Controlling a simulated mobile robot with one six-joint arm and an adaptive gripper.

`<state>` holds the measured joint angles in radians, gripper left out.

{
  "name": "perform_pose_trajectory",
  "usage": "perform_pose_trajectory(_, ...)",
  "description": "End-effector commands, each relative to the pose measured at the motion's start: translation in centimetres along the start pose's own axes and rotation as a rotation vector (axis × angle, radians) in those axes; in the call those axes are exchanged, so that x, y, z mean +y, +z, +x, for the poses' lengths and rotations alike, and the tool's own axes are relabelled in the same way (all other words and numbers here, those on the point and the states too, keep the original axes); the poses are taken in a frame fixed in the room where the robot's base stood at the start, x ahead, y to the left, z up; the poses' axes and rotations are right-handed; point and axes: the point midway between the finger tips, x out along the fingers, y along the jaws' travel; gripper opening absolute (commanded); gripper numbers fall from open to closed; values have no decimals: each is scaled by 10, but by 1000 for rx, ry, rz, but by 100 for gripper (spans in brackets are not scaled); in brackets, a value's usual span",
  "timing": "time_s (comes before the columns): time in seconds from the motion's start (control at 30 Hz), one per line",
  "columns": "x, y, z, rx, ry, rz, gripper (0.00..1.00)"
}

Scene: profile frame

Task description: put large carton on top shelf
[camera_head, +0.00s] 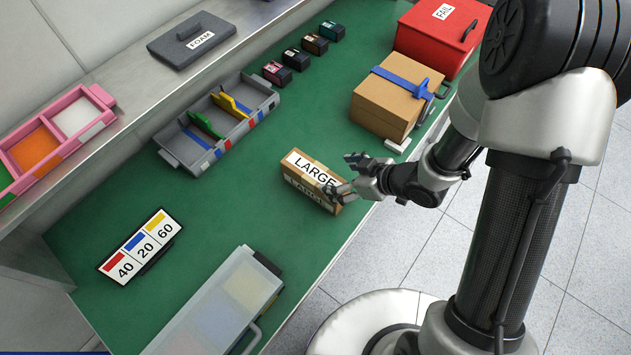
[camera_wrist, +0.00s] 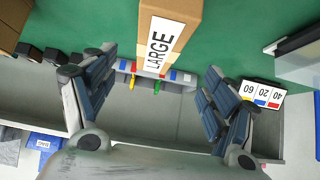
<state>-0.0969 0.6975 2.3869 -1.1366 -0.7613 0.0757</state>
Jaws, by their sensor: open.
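The large carton (camera_head: 306,188) is a brown box with a white LARGE label, lying on the green bench top. In the wrist view the carton (camera_wrist: 180,52) shows at the top centre, between and beyond the finger ends. My gripper (camera_head: 347,175) is open at the carton's right end, its fingers spread and partly overlapping that end. In the wrist view my gripper (camera_wrist: 160,65) shows wide gaps beside the carton; I cannot tell whether a finger touches it. A raised metal shelf (camera_head: 131,103) runs along the back of the bench.
The shelf holds a FOAM case (camera_head: 190,40) and a pink tray (camera_head: 50,135). A grey divided bin (camera_head: 185,150) stands behind the carton. A strapped box (camera_head: 390,100) and red FAIL box (camera_head: 435,35) stand right. A number sign (camera_head: 140,245) and translucent case (camera_head: 225,305) are nearer.

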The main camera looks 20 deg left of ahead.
Motion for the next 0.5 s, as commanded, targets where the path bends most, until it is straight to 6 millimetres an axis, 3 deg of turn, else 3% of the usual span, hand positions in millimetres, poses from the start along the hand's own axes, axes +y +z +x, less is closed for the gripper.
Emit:
perform_pose_trajectory(0.03,-1,2,15,-1,-4,-3,78)
perform_pose_trajectory(0.2,-1,2,48,-1,-1,-2,78)
perform_pose_trajectory(0.5,1,0,69,-2,1,-1,78)
